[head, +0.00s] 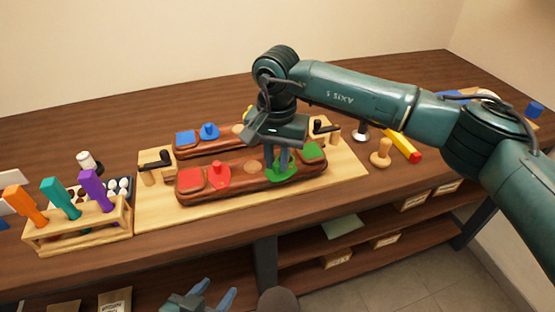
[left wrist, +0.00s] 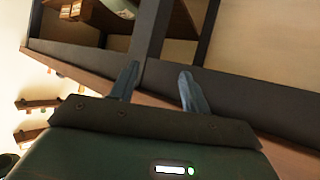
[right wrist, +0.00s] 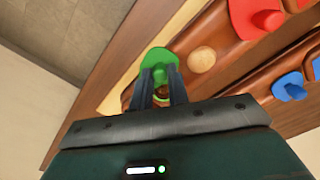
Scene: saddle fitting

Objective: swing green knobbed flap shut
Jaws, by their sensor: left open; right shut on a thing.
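The green knobbed flap (head: 285,175) is at the right part of the front brown wooden piece (head: 245,182) on the pale board. My right gripper (head: 278,168) reaches down onto it from above and is shut on its knob, which the fingers mostly hide. In the right wrist view the green flap (right wrist: 158,58) lies just past the fingertips (right wrist: 158,75), with a round opening partly visible beside it. My left gripper (head: 210,295) is open and empty, low in front of the table; its fingers also show in the left wrist view (left wrist: 160,82).
A red knobbed flap (head: 218,176) sits on the same piece, and a blue one (head: 209,132) on the piece behind. Black crank handles (head: 155,160) stand at the board's ends. A rack of colored-handled tools (head: 80,228) is at left; a wooden knob (head: 381,153) is at right.

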